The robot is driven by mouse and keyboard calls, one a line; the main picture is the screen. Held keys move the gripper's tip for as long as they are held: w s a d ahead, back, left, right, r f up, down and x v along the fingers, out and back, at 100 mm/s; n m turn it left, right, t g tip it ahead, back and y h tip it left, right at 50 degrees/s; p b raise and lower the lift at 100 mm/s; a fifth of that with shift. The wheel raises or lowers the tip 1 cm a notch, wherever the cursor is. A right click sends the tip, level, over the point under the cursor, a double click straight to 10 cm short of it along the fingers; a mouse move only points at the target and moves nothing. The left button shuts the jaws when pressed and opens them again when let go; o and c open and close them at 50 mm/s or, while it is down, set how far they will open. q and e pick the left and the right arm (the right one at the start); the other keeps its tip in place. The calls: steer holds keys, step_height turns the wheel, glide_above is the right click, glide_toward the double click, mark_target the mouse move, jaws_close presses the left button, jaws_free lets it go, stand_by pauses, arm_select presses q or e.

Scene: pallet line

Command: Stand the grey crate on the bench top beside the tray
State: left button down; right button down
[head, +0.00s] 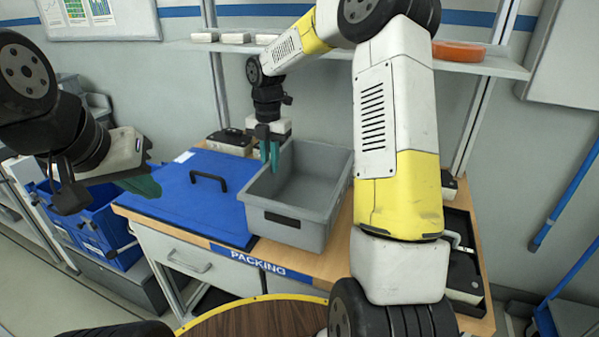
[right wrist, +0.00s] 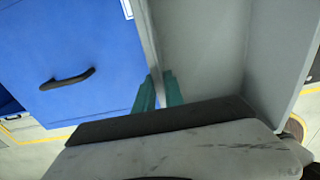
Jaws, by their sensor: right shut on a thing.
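The grey crate (head: 312,233) is upright and empty at the middle of the bench top (head: 335,250), right of the blue panel. Its right side is partly behind my right arm. My right gripper (head: 269,152) is shut on the crate's left wall; in the right wrist view its teal fingers (right wrist: 158,92) sit either side of that wall (right wrist: 150,45). I cannot tell whether the crate's base touches the bench. A dark tray (head: 466,222) lies at the bench's right end, partly hidden by my arm. My left gripper (head: 142,186) is apart from everything at the left, seen side-on.
A blue panel with a black handle (head: 190,200) covers the bench's left part, close against the crate. Blue bins (head: 100,220) stand left of the bench. A shelf (head: 480,65) with an orange item (head: 458,50) hangs above. Small dark devices (head: 230,140) stand at the back.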

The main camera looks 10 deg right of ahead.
glide_above(301, 198)
steer(key=shift+f, duration=2.15)
steer(key=c, duration=1.4)
jaws_free()
steer(key=shift+c, duration=0.2)
